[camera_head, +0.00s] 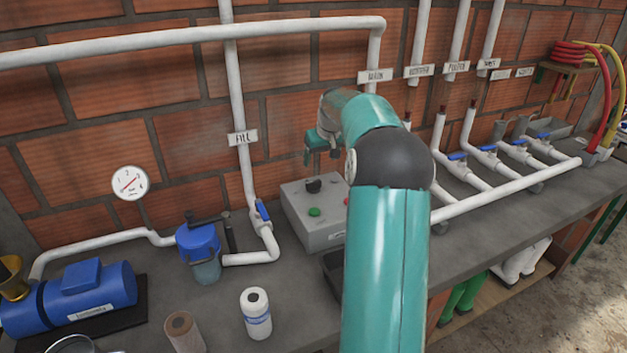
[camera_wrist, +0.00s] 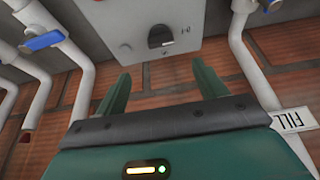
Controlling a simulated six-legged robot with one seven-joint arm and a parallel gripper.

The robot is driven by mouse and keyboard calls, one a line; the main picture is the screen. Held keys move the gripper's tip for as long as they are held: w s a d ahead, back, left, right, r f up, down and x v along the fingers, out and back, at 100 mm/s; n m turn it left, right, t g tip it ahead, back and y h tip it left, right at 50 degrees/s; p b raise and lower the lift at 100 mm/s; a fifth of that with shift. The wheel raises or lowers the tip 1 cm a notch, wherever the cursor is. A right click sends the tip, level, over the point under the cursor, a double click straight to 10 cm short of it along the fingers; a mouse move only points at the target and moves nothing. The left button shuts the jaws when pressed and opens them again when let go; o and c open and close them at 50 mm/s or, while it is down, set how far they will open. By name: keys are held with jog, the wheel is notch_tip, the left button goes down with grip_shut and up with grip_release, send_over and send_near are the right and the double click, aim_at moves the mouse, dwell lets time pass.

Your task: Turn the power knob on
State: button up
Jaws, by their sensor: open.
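The power knob (camera_head: 314,186) is a black knob on the top face of a grey control box (camera_head: 297,214). A green button (camera_head: 314,212) and a partly hidden red button sit on the same face. My gripper (camera_head: 320,157) is above and behind the knob, apart from it, with its fingers pointing down. In the wrist view my gripper (camera_wrist: 163,84) is open and empty. The dark knob (camera_wrist: 161,37) shows beyond the fingertips, roughly centred between them. My arm hides the right part of the box in the head view.
A white pipe with a blue valve handle (camera_head: 263,210) stands just left of the box. Pipes with blue valves (camera_head: 487,148) are on the right. A brick wall is behind.

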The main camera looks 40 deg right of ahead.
aim_at(313, 181)
jog(key=x, duration=1.2)
jog(key=shift+a+f, duration=0.15)
jog(key=c, duration=1)
